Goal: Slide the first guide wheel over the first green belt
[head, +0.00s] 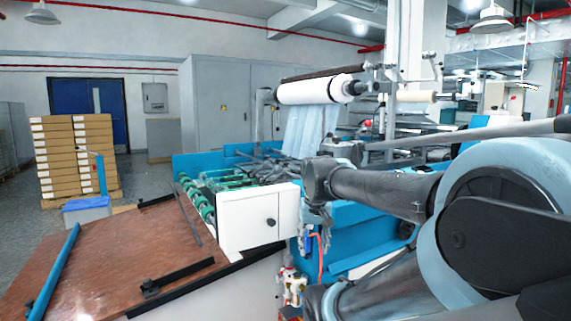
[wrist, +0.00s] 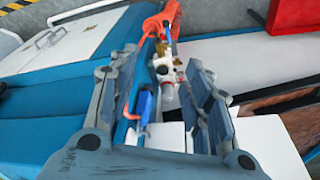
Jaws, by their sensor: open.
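The green belts (head: 194,201) show as a row of green bands on the rollers at the near end of the blue machine, left of the white box. The guide wheels are too small to tell apart there. My gripper (head: 314,216) hangs pointing down at the right of the white box, apart from the belts. In the wrist view my gripper (wrist: 163,72) is open with its two fingers spread and nothing held. White valve fittings (wrist: 167,75) and a blue handle (wrist: 144,103) appear below and between the fingers. No green belt shows in the wrist view.
The white box (head: 262,216) stands between my gripper and the belts. A brown table (head: 120,255) with black rails lies at the left. A film roll (head: 315,90) is mounted above the machine. An orange hose (wrist: 152,28) runs by the fittings. Stacked cartons (head: 75,155) stand far left.

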